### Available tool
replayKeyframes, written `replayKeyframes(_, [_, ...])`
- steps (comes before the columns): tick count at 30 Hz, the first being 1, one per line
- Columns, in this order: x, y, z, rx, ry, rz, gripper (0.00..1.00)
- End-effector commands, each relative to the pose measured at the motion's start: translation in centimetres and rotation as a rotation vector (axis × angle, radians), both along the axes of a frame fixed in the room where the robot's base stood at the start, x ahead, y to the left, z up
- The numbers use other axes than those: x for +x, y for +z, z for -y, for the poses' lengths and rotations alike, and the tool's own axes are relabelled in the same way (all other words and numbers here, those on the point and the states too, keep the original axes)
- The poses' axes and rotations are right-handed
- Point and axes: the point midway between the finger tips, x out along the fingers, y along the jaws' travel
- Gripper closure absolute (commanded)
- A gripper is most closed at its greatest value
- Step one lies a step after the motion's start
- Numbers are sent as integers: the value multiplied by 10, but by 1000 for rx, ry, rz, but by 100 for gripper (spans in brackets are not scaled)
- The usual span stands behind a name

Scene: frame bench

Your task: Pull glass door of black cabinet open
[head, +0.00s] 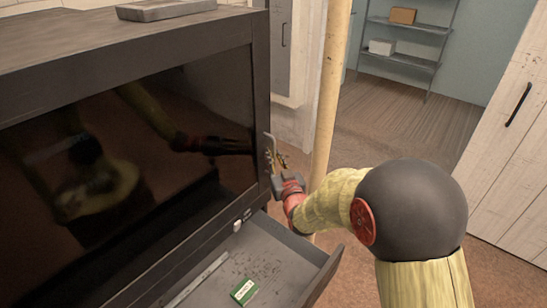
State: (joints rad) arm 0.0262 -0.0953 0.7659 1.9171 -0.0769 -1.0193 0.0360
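The black cabinet (262,84) fills the left of the head view. Its dark glass door (110,150) looks shut, flush with the frame, and mirrors my arm. A small metal handle (269,148) stands upright at the right edge of the cabinet front. My gripper (279,161) is at this handle, its small brassy fingers close to or touching it. The fingers are tiny and partly hidden by the wrist, so I cannot tell whether they are closed on the handle.
A grey drawer (325,268) stands open below the glass door, with a green box (243,290) inside. A pale post (332,85) rises just behind my gripper. A white cabinet (515,150) is at right. Shelves (405,60) stand at the back, with clear floor before them.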

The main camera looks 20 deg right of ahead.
Motion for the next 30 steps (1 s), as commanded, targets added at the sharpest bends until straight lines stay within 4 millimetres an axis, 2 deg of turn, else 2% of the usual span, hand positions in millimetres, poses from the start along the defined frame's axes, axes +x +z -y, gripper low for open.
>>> replayKeyframes(9, [2, 0, 0, 0, 0, -1, 86])
replayKeyframes(17, [2, 0, 0, 0, 0, -1, 100])
replayKeyframes(30, [2, 0, 0, 0, 0, -1, 100])
